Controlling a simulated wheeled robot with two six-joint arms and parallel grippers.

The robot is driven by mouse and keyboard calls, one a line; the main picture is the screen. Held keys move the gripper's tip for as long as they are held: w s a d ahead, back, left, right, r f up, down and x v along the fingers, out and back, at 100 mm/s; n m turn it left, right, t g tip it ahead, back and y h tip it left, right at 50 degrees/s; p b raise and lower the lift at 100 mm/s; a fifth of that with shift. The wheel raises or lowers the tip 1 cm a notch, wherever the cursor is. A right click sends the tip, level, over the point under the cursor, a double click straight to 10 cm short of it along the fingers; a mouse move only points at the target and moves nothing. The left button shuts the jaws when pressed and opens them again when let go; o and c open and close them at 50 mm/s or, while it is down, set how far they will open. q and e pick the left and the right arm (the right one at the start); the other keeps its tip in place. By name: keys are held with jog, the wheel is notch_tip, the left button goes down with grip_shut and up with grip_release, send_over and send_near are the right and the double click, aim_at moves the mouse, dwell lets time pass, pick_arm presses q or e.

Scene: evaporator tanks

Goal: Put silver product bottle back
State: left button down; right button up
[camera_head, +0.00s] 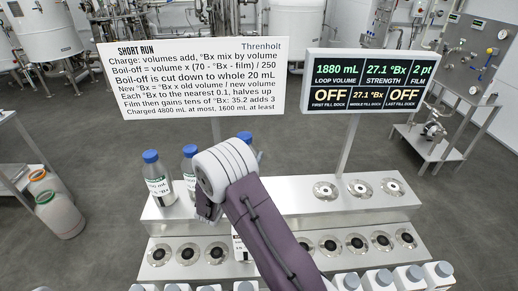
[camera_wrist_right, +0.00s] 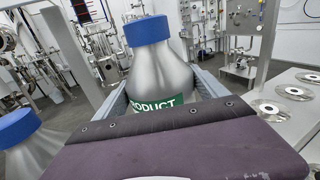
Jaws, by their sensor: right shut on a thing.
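A silver bottle with a blue cap and a green PRODUCT label (camera_wrist_right: 152,75) stands between the fingers of my right gripper (camera_wrist_right: 160,95), which is shut on it. In the head view my right arm and gripper (camera_head: 212,195) hide most of this bottle; a blue cap (camera_head: 247,138) shows just behind it. Two other blue-capped bottles stand to the left on the upper steel step, one at the far left (camera_head: 156,180) and one beside my gripper (camera_head: 188,165). A blue-capped bottle also shows at the left of the wrist view (camera_wrist_right: 20,140). My left gripper is not in view.
The upper step (camera_head: 305,200) has three empty round docks (camera_head: 360,188) at its right. The lower step (camera_head: 160,265) has several round docks. A sign (camera_head: 190,80) and a display (camera_head: 370,80) stand behind.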

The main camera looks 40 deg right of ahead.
jog(key=f, duration=0.2)
jog(key=w+a+f+p, duration=0.1)
jog(key=a+f, duration=0.1)
jog(key=f, duration=0.1)
jog(key=shift+w+a+f, duration=0.2)
jog(key=shift+w+f, duration=0.05)
jog(key=shift+f, duration=0.1)
